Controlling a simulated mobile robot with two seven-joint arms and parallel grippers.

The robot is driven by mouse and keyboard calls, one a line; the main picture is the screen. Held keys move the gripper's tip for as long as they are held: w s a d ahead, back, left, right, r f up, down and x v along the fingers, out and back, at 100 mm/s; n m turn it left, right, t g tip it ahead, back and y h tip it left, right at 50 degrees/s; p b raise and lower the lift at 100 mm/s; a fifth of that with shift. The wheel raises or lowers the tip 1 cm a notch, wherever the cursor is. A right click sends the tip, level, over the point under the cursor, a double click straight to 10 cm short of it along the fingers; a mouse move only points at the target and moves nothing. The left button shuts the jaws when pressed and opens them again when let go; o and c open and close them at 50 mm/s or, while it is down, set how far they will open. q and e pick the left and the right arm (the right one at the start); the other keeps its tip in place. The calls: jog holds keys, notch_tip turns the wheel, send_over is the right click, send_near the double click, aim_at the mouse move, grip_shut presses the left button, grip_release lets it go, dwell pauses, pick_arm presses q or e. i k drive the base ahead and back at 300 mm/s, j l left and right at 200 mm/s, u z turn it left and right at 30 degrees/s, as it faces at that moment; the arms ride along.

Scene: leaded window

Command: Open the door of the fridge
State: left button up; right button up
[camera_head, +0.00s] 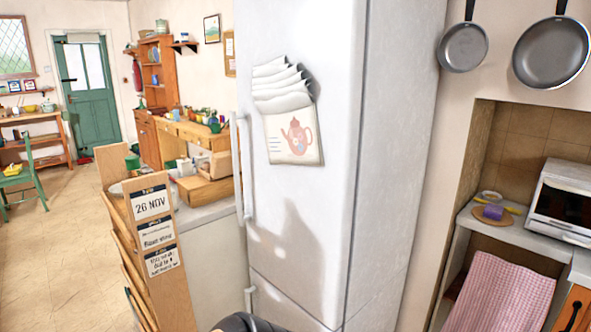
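The white fridge (300,200) stands upright in the middle of the view. Its tall upper door (290,30) is shut, with a long vertical handle (246,165) along the left edge. A lower door (275,305) is also shut, with its own handle (250,298) at the left. A dark rounded part, probably mine, shows at the bottom edge, in front of the lower door. Neither of my grippers can be made out. A soft shadow falls on the upper door.
Papers with a teapot picture (293,135) hang on the upper door. A wooden rack with date cards (152,235) stands left of the fridge, near the handle side. Open tiled floor (55,270) lies farther left. A counter with a white oven (565,205) is at the right.

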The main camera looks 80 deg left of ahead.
aim_at(298, 219)
jog(key=u, duration=2.7)
jog(key=j+z, duration=0.15)
jog(key=z, duration=0.3)
jog(key=i+j+z, duration=0.1)
jog(key=j+z, duration=0.15)
jog(key=j, duration=0.2)
jog(key=j+z, duration=0.2)
jog(key=j, duration=0.3)
jog(key=i+j+z, duration=0.2)
jog(key=j, duration=2)
jog(key=k+j+z, duration=0.1)
jog(key=j, duration=1.1)
